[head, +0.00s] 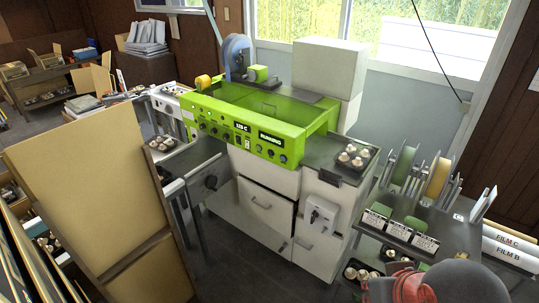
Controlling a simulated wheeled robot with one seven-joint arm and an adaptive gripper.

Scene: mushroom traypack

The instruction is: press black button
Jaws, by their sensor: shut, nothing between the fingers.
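A green wrapping machine (262,110) stands in the middle of the head view. A white box with small dark controls (321,214) is on the front of the right cabinet. I cannot tell which of these is the black button. My gripper is not in view.
A tray of mushrooms (353,158) lies on the machine's right counter. A side table with film rolls (438,178) and labelled cards (400,230) stands at right. A tan board (85,190) blocks the left foreground. Dark floor (245,270) shows in front of the machine.

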